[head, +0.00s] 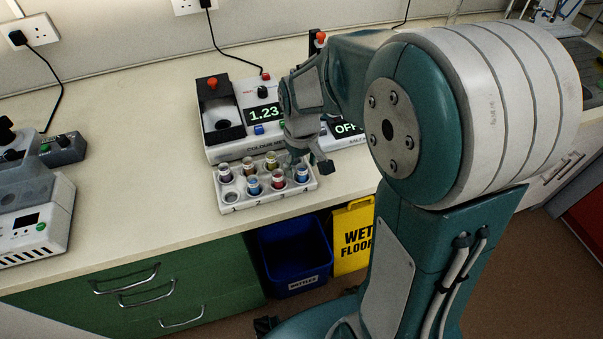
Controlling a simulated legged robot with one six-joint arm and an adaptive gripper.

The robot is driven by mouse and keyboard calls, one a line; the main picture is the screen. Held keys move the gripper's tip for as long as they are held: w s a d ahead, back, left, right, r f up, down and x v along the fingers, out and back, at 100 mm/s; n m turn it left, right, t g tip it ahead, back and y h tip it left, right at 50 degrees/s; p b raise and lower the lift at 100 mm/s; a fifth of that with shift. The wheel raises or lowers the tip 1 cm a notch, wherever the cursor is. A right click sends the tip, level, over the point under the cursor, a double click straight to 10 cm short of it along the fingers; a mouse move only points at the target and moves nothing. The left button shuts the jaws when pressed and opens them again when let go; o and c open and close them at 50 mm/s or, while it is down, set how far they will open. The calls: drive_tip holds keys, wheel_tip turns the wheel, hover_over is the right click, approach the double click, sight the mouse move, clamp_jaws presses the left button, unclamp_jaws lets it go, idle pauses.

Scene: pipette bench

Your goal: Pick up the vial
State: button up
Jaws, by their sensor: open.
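Several small capped vials stand upright in a white rack (243,205) near the bench's front edge. In the front row are a blue vial (253,187), a red vial (278,182) and another blue vial (303,176); the front-left slot is empty. My gripper (309,164) is open, pointing down over the rack's right end, close to the vials there. It hides the back-right slot, and I cannot tell whether it touches a vial.
A white instrument (235,145) reading "1.23" stands right behind the rack, with another display reading "OFF" beside it. More equipment (35,220) is at the left. A blue bin (296,255) and yellow wet-floor sign (354,238) stand below the bench. Bench left of the rack is clear.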

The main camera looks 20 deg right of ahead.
drive_tip(key=shift+f, duration=0.85)
drive_tip(key=c, duration=1)
